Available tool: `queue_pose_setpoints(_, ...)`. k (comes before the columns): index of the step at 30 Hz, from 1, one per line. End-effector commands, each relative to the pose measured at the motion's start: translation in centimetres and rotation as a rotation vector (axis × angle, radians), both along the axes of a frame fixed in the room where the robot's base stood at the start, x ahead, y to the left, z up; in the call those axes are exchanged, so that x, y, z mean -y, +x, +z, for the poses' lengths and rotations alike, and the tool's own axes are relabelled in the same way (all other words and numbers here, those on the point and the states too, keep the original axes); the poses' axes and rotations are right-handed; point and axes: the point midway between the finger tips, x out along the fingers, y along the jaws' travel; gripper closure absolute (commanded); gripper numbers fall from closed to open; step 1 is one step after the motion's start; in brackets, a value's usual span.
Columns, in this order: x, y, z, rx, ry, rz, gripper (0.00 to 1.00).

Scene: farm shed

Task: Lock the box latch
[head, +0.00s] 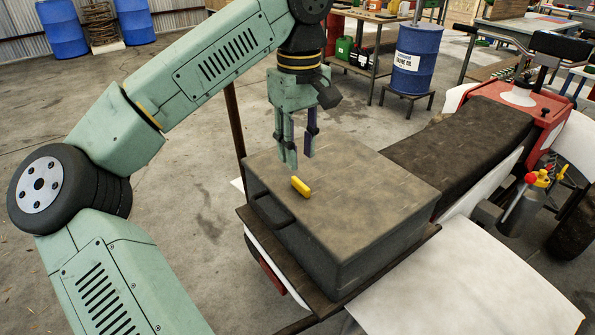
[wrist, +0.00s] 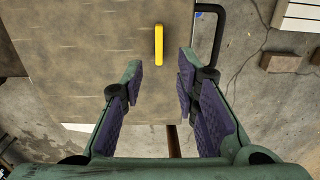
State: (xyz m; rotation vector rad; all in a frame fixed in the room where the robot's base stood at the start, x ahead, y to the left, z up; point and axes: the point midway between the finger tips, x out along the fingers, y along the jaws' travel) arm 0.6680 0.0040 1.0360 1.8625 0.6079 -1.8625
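A dark grey box (head: 375,225) stands shut on a wooden rack at the rear of a vehicle. A short yellow latch (head: 301,187) lies on its lid near the edge above the black handle (head: 271,208). In the wrist view the yellow latch (wrist: 158,44) stands upright in the picture, ahead of the fingers, with the handle (wrist: 209,40) to its right. My gripper (head: 300,155) is above the lid's far left part, pointing down. Its fingers are apart with nothing between them, and the latch is outside them. Whether the fingertips touch the lid is unclear.
A vehicle with a dark seat (head: 462,138) extends behind the box, with a white fender (head: 475,290) on the near side. A dark post (head: 234,120) rises just left of the box. A blue oil drum (head: 415,58) stands further back. The air over the lid's right half is clear.

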Motion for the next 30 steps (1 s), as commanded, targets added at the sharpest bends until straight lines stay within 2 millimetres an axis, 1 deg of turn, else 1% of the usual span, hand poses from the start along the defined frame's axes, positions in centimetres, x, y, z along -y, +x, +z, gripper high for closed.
queue_pose_setpoints(1, 0.1, -0.1, -1.1, -0.003, -0.005, -0.004, 0.72)
queue_pose_setpoints(6, 0.1, -0.1, -3.9, -0.001, -0.006, -0.003, 0.72)
queue_pose_setpoints(12, 0.1, -0.1, -6.0, 0.0, -0.004, 0.0, 0.72)
queue_pose_setpoints(16, 0.1, 0.0, -6.4, 0.002, -0.003, 0.001, 0.72)
queue_pose_setpoints(23, 0.1, 0.0, -6.5, 0.002, -0.003, 0.001, 0.72)
queue_pose_setpoints(30, 0.1, 0.0, -6.5, 0.002, -0.003, 0.0, 0.88)
